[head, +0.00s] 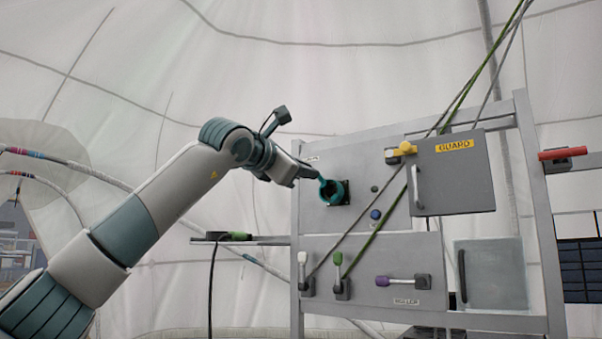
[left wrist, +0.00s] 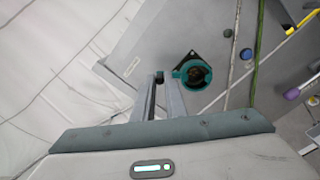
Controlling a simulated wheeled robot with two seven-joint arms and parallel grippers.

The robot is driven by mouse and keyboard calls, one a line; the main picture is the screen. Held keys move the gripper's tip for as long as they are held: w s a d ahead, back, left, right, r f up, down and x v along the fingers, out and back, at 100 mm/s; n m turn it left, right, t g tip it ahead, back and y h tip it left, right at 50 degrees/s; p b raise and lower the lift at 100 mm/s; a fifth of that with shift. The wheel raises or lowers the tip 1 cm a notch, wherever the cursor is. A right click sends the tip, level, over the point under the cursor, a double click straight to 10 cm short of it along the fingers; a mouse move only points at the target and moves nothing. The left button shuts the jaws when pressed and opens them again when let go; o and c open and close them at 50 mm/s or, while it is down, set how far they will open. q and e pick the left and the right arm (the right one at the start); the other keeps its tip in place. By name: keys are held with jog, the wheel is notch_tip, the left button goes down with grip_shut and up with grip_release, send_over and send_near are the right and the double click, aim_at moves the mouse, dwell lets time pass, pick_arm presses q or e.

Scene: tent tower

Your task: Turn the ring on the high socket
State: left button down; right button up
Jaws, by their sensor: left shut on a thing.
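The teal ring (head: 324,184) sits around the dark round opening of the high socket (head: 346,203), on the upper left of the grey panel. A small teal lug on the ring points up and left, towards my gripper. My left gripper (head: 313,176) reaches in from the left and is shut at this lug. In the left wrist view the ring (left wrist: 181,73) lies just right of my close-set fingertips (left wrist: 164,77). The exact contact on the lug is too small to see clearly. My right gripper is not in view.
A grey guard door (head: 455,185) with a yellow label stands right of the socket, with a yellow latch (head: 401,150). Grey and green ropes (head: 378,225) slant across the panel. White, green (head: 338,260) and purple (head: 382,281) handles sit below. A blue knob (head: 375,214) is nearby.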

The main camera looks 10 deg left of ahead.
pick_arm(q)
jog(key=shift+s+d+r+m+p, duration=0.25)
jog(key=shift+d+m, duration=0.35)
jog(key=shift+m, duration=0.8)
jog(key=shift+s+d+r+m+p, duration=0.25)
jog(key=shift+d+m, duration=0.35)
jog(key=shift+m, duration=0.8)
jog(key=shift+s+d+r+m+p, duration=0.25)
jog(key=shift+d+m, duration=0.35)
jog(key=shift+m, duration=0.8)
jog(key=shift+f, duration=0.1)
jog(key=c, duration=1.8)
grip_release()
jog(key=shift+s, duration=0.15)
jog(key=b+v, duration=0.8)
jog(key=v, duration=0.9)
jog(key=shift+a+b, duration=0.2)
jog(key=shift+b, duration=0.1)
jog(key=shift+f, duration=0.1)
